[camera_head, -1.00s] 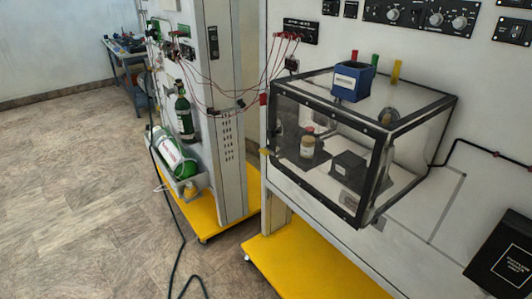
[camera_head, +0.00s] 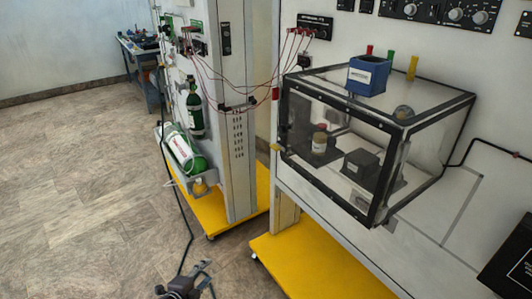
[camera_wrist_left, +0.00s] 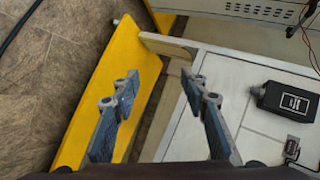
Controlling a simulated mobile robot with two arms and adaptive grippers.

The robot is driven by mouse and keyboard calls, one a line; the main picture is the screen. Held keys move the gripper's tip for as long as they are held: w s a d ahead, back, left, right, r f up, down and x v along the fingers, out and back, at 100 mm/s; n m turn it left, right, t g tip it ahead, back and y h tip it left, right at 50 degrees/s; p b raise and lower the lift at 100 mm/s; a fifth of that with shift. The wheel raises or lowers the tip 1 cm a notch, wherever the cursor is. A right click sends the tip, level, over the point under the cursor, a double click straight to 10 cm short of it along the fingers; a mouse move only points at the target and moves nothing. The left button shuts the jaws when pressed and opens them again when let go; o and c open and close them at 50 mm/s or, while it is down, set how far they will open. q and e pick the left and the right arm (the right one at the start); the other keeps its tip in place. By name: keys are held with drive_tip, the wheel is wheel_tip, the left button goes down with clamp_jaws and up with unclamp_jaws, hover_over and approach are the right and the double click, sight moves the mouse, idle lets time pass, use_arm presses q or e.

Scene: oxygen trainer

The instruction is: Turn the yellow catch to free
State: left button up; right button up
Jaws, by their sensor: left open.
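A small yellow catch (camera_head: 275,147) shows at the left edge of the clear box (camera_head: 330,170) with black frame bars on the white panel. It is too small for me to tell how it is turned. My left gripper (camera_head: 207,275) is low at the bottom of the head view, over the floor, well below and to the left of the catch. In the left wrist view its two fingers (camera_wrist_left: 161,82) are apart with nothing between them. I do not make out the catch in the wrist view. My right gripper is not in view.
A blue labelled holder (camera_head: 367,76) stands on the box. Red leads (camera_head: 250,88) hang between the two panels. A yellow base (camera_head: 310,265) juts out below. Green cylinders (camera_head: 187,150) and a black hose (camera_head: 186,225) are at left. Open floor (camera_head: 80,200) lies left.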

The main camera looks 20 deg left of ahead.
use_arm(q)
drive_tip(key=w+d+r+m+t+h, duration=0.15)
drive_tip(key=w+r+m, duration=0.25)
drive_tip(key=r, duration=0.6)
drive_tip(key=w+d+r+m+t+h+b, duration=0.1)
drive_tip(key=w+r+m+h, duration=0.15)
drive_tip(key=r+m, duration=0.45)
drive_tip(key=w+d+r+m+t+h, duration=0.15)
drive_tip(key=w+r, duration=0.35)
drive_tip(key=r, duration=0.7)
drive_tip(key=m+h, duration=0.4)
drive_tip(key=m, duration=0.5)
approach(272, 148)
drive_tip(key=w+a+f, duration=0.3)
drive_tip(key=a+f, duration=0.1)
drive_tip(key=f, duration=0.1)
drive_tip(key=s+d+r+m+g+h, duration=0.1)
drive_tip(key=s+d+r+m+g, duration=0.1)
drive_tip(key=d+r+m, duration=0.3)
drive_tip(key=shift+m, duration=0.45)
drive_tip(key=p+x, duration=0.1)
drive_tip(key=x, duration=0.1)
drive_tip(key=p+x, duration=0.1)
drive_tip(key=x, duration=0.1)
drive_tip(key=a+r+p+x, duration=0.1)
drive_tip(key=x, duration=0.1)
drive_tip(key=shift+w+d, duration=0.3)
drive_tip(key=shift+w, duration=0.4)
drive_tip(key=shift+f, duration=0.15)
clamp_jaws()
